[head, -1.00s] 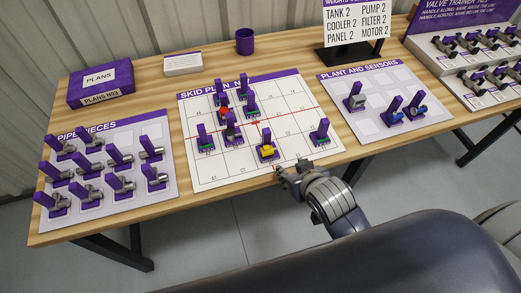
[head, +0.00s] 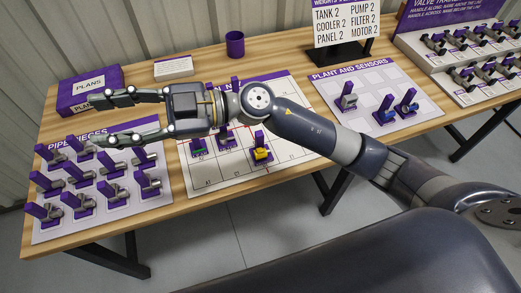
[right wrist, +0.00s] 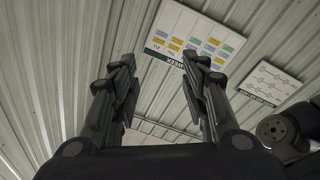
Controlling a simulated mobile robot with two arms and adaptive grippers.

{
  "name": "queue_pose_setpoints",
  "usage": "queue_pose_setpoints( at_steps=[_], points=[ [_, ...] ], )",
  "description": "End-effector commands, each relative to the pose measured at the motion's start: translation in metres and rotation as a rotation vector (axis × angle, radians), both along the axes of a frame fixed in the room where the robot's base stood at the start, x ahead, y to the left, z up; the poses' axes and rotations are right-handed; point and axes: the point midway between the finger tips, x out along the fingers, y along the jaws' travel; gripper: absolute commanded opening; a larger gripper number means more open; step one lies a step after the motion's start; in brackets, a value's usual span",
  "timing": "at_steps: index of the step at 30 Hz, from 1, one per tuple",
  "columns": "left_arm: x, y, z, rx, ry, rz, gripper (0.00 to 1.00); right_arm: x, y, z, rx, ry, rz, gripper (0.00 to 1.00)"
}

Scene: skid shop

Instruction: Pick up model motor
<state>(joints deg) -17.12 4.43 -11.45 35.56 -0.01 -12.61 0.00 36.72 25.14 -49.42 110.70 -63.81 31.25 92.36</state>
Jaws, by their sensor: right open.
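I cannot tell for sure which piece is the model motor. On the skid plan board (head: 295,150), a yellow model (head: 262,154) with a purple handle stands near the front, and a green one (head: 198,147) stands to its left. Other models there are partly or fully hidden behind my right arm. My right gripper (head: 98,120) is open and empty, its fingers pointing left above the back of the pipe pieces board. My left gripper is not in view.
The pipe pieces board (head: 165,185) holds several purple-handled pieces. The plant and sensors board (head: 425,90) holds a grey piece (head: 347,98) and two blue ones (head: 385,110). A plans box (head: 80,95), a purple cup (head: 235,44) and a weights sign (head: 343,30) stand behind.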

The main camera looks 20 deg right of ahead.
Motion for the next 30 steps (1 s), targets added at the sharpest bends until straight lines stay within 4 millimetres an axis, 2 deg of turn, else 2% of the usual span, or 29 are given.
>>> queue_pose_setpoints(
  at_steps=[2, 5, 8, 11, 12, 15, 18, 21, 25, 30],
  points=[
    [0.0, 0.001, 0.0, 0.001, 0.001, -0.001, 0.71, -0.008, 0.001, -0.031, -0.192, -0.013, 0.101, 0.42],
    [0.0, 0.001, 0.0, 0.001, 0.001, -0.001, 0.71, -0.008, -0.015, -0.076, -0.461, 0.006, 0.178, 0.42],
    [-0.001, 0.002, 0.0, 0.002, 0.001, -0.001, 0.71, 0.005, -0.05, -0.119, -0.752, 0.052, 0.191, 0.42],
    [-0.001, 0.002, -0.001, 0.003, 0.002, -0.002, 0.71, 0.028, -0.103, -0.149, -1.047, 0.123, 0.131, 0.42],
    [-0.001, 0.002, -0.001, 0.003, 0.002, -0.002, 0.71, 0.039, -0.127, -0.157, -1.157, 0.158, 0.089, 0.42],
    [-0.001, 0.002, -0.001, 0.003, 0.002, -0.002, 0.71, 0.063, -0.186, -0.164, -1.393, 0.242, -0.038, 0.42],
    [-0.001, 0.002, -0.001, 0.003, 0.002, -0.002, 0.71, 0.08, -0.233, -0.16, -1.556, 0.316, -0.165, 0.42],
    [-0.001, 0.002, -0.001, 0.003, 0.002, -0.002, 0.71, 0.089, -0.262, -0.155, -1.649, 0.366, -0.254, 0.42],
    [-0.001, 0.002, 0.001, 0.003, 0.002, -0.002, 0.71, 0.092, -0.277, -0.158, -1.692, 0.394, -0.299, 0.42],
    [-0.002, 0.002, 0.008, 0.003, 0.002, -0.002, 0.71, 0.091, -0.276, -0.185, -1.694, 0.397, -0.296, 0.42]
  ],
)
